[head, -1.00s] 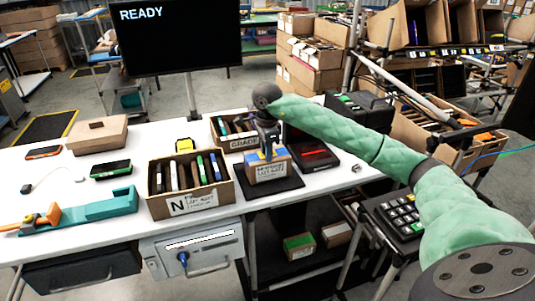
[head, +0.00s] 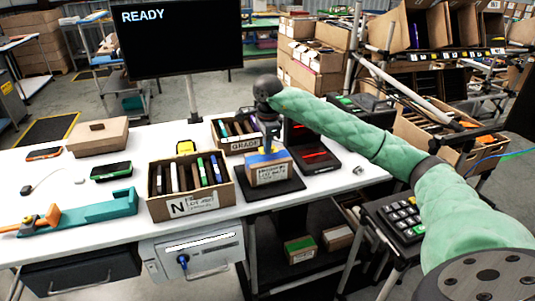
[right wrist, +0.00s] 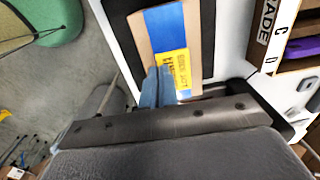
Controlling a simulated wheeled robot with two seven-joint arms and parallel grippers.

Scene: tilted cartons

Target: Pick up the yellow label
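The yellow label (right wrist: 180,66) lies on top of a small cardboard carton, across its blue tape (right wrist: 165,27), in the right wrist view. The carton (head: 268,172) stands on a black pad on the table in the head view, where I cannot make out the yellow label. My right gripper (right wrist: 158,72) has blue fingers side by side with no clear gap between them. They overlap the label's left edge in the wrist view; whether they touch it I cannot tell. In the head view the right gripper (head: 270,142) is just above the carton's back. My left gripper is not in view.
An open box marked N (head: 192,203) stands left of the carton. A box marked GRADE (head: 243,145) stands behind. A dark device with red lines (head: 315,157) is at the right.

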